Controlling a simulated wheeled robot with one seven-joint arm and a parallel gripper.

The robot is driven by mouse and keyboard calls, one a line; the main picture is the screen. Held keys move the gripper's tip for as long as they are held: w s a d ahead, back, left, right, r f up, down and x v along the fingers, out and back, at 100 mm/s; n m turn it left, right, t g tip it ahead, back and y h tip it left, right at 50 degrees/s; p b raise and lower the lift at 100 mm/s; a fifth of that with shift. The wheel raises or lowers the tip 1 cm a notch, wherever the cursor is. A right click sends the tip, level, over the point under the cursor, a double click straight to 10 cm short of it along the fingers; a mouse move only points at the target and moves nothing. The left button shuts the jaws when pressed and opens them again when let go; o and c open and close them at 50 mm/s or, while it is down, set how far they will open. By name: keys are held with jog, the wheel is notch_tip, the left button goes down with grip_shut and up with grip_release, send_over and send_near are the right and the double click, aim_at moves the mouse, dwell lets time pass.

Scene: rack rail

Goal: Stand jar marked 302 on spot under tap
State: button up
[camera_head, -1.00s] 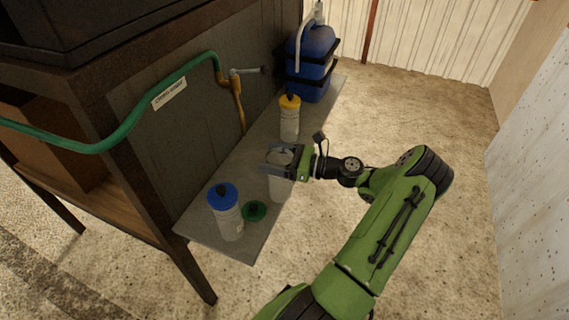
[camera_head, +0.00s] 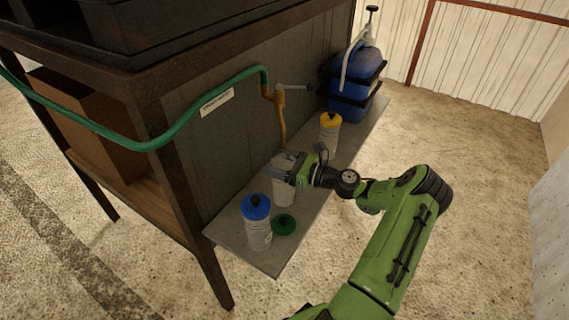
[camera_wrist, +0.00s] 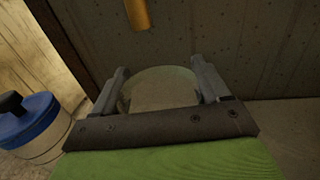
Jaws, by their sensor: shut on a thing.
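My gripper (camera_head: 280,168) is shut on a pale, lidless jar (camera_head: 284,193), which is upright over the grey shelf. I cannot tell whether its base touches the shelf. In the wrist view my gripper (camera_wrist: 162,82) has a finger on each side of the jar's round open top (camera_wrist: 160,92). The tap (camera_head: 280,98) is on the dark panel; its brass spout (camera_head: 282,130) ends just behind the jar in the head view. The spout (camera_wrist: 137,14) also shows beyond the jar in the wrist view. No number is readable on the jar, and no marked spot is visible.
A blue-lidded jar (camera_head: 258,232) and a loose green lid (camera_head: 284,225) are at the shelf's near end. A yellow-lidded jar (camera_head: 329,134) and a blue container (camera_head: 356,90) stand farther back. The grey shelf (camera_head: 232,238) is narrow. A green hose (camera_head: 165,137) runs to the tap.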

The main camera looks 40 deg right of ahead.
jog(key=shift+f, duration=0.55)
dwell(0.4)
jog(key=o, duration=1.4)
jog(key=p+v, duration=0.2)
jog(key=v, duration=1.3)
jog(key=shift+s, duration=0.35)
jog(key=shift+d, duration=0.15)
